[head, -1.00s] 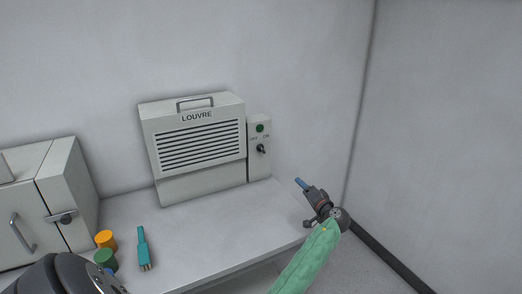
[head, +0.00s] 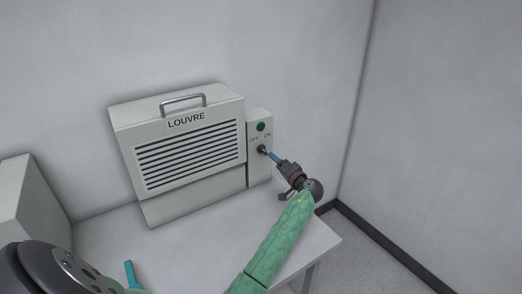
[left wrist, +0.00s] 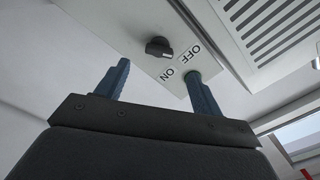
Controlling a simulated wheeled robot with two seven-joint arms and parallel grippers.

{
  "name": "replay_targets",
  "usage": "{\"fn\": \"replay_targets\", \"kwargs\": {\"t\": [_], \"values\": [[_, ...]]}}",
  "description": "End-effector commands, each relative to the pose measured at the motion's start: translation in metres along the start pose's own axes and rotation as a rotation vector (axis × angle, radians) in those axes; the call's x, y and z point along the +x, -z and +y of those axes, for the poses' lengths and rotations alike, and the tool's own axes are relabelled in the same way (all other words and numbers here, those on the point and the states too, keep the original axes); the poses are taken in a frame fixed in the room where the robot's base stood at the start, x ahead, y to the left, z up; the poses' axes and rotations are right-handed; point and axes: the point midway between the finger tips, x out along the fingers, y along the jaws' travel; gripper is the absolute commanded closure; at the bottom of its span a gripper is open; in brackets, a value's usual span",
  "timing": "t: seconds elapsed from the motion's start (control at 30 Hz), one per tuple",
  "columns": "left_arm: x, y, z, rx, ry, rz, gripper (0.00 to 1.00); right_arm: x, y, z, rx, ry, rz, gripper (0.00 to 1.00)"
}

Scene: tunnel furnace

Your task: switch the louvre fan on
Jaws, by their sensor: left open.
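The louvre fan (head: 180,152) is a pale grey box with dark slats, standing on the bench against the wall. Its control panel (head: 259,170) on the right carries a dark green lamp (head: 261,127), OFF and ON labels and a black knob (head: 262,149). My left gripper (head: 270,154) reaches up from the lower right, blue fingertips close to the knob. In the left wrist view the gripper (left wrist: 155,70) is open, with the knob (left wrist: 159,47) beyond the gap between its fingers. The knob's pointer seems to face OFF. Contact cannot be told. The right gripper is out of view.
The bench top (head: 185,235) is clear in front of the fan, and its right edge lies below my left arm. A teal tool (head: 130,274) is partly visible at lower left. A grey cabinet (head: 32,210) stands at the left. A wall closes off the right.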

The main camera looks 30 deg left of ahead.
Motion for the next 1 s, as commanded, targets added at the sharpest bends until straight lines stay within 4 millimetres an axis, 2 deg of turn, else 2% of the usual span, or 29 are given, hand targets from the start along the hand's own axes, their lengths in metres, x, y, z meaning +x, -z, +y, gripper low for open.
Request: {"fn": "replay_targets", "kwargs": {"t": [0.5, 0.67, 0.93, 1.0], "values": [[0.066, 0.001, -0.001, 0.001, 0.001, 0.000, 0.33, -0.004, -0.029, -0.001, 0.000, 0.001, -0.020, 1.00], [0.074, 0.000, 0.000, 0.001, 0.000, 0.000, 0.33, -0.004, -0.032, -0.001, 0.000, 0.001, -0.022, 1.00], [0.075, 0.000, 0.000, 0.000, 0.000, 0.000, 0.33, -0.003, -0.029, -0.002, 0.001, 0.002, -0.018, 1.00], [0.075, 0.000, 0.000, 0.000, 0.000, 0.000, 0.44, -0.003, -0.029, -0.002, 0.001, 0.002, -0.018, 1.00]]}}
